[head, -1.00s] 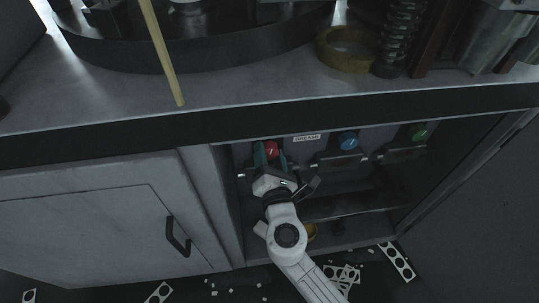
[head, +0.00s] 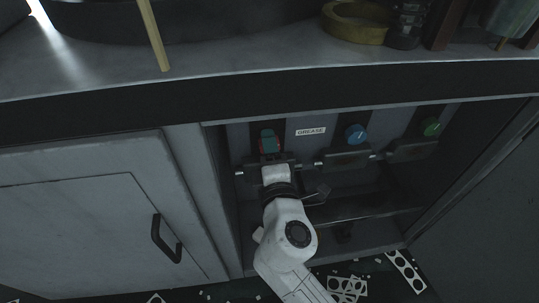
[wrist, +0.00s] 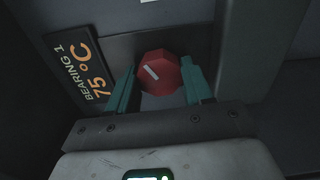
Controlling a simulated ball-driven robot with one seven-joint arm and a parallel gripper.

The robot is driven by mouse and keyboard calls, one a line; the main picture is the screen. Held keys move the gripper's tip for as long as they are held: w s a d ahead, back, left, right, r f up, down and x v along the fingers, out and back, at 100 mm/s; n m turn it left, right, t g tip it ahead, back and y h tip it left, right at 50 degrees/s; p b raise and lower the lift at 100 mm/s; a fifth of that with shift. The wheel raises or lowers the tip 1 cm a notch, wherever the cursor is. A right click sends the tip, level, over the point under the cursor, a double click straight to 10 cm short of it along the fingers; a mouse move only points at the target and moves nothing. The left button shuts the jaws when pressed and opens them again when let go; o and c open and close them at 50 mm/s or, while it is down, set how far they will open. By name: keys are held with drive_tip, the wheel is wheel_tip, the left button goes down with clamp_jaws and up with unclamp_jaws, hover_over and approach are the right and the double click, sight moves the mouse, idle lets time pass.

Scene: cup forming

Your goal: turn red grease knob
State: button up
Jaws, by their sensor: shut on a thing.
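The red grease knob (wrist: 158,73) is a faceted red dial with a short white mark that slants in the wrist view. My gripper (wrist: 160,84) has one teal finger on each side of it, shut on the knob. In the head view my gripper (head: 269,141) reaches into the open cabinet bay, left of the white GREASE label (head: 311,131). There the fingers mostly hide the red knob.
A blue knob (head: 356,134) and a green knob (head: 431,127) sit to the right, above dark brackets (head: 345,158). A BEARING 1 75 °C plate (wrist: 80,68) is beside the knob. The worktop edge (head: 300,85) overhangs the bay.

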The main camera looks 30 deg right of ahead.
drive_tip(key=shift+m+b, duration=2.5)
drive_tip(key=shift+m, duration=1.3)
drive_tip(key=o, duration=1)
drive_tip(key=shift+o, duration=0.2)
drive_tip(key=v, duration=1)
drive_tip(key=shift+s+p, duration=0.35)
drive_tip(key=shift+p, duration=0.05)
